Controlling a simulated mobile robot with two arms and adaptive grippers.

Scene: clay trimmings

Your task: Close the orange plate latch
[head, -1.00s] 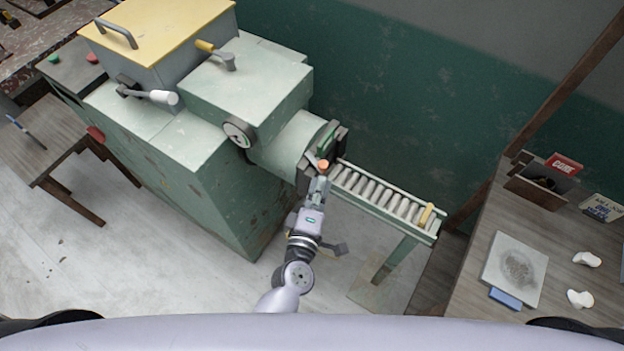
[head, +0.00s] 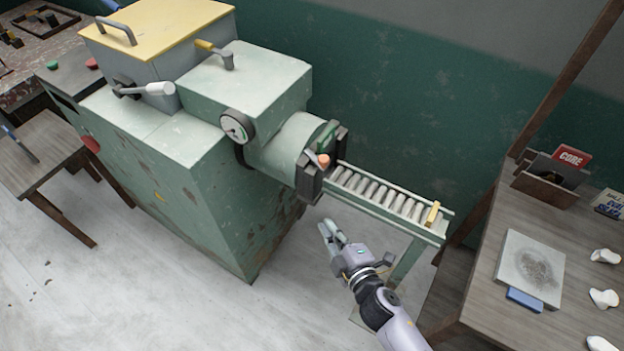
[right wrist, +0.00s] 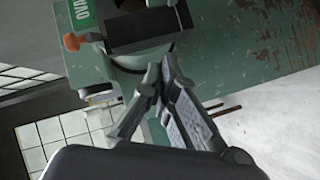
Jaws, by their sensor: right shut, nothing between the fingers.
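The orange latch knob (head: 323,160) sits on the dark plate (head: 309,184) at the mouth of the green machine's barrel. In the right wrist view the orange knob (right wrist: 72,42) stands out beside a green label (right wrist: 82,12) and a dark bar (right wrist: 145,32). I cannot tell from these views whether the latch is fully closed. My right gripper (head: 328,232) is shut and empty, below and apart from the plate, over the floor. Its fingers (right wrist: 160,78) also show in the right wrist view. My left gripper is not in view.
The green machine (head: 215,190) fills the left middle. A roller conveyor (head: 385,194) runs right from the plate. A wooden table (head: 490,285) at right holds a grey slab (head: 530,265) and white lumps. The floor in front of the machine is clear.

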